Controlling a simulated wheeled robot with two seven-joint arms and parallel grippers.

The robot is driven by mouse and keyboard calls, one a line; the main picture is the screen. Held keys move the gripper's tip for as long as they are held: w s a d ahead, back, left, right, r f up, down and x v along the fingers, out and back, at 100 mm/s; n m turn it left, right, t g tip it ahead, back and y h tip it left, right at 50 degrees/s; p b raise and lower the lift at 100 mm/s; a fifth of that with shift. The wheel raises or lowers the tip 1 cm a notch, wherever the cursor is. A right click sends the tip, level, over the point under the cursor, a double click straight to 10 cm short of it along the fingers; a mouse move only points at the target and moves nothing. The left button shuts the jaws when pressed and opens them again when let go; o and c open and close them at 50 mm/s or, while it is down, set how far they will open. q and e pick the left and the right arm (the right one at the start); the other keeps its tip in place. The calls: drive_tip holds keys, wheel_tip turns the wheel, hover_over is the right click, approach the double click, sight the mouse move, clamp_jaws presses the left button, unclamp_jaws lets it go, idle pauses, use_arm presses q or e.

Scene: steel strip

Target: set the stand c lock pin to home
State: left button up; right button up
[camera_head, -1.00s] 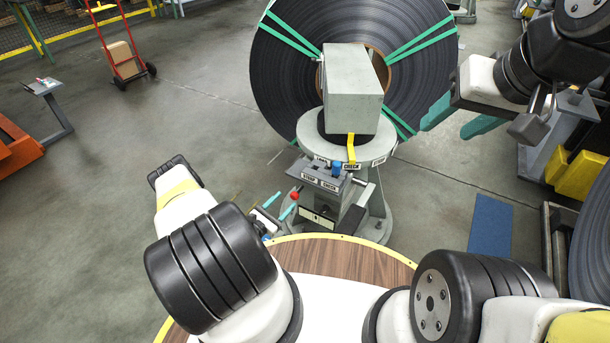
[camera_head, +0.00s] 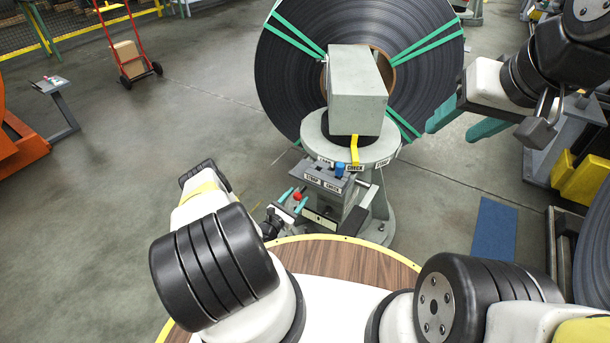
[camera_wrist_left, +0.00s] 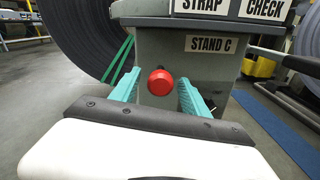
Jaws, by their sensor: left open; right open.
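The red-headed lock pin (camera_head: 297,196) sticks out of the front of the stand with the plate "STAND C" (camera_wrist_left: 211,43). Its round red head also shows in the left wrist view (camera_wrist_left: 160,82). My left gripper (camera_head: 293,200) is open, with one teal finger on each side of the red head. In the left wrist view I see a gap on both sides, so the fingers do not grip it. The pin's shaft is hidden behind the head. My right gripper (camera_head: 466,122) is open and empty, raised to the right of the coil.
Above the pin is a ledge with "STRAP" and "CHECK" plates (camera_head: 322,182) and a blue knob (camera_head: 340,168). A yellow pointer (camera_head: 354,150) hangs above. A large strapped steel coil (camera_head: 290,75) stands behind. A blue mat (camera_head: 494,228) lies on the floor right.

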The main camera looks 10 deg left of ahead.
use_arm(q)
drive_tip(key=shift+c, duration=0.2)
clamp_jaws()
idle(1.1)
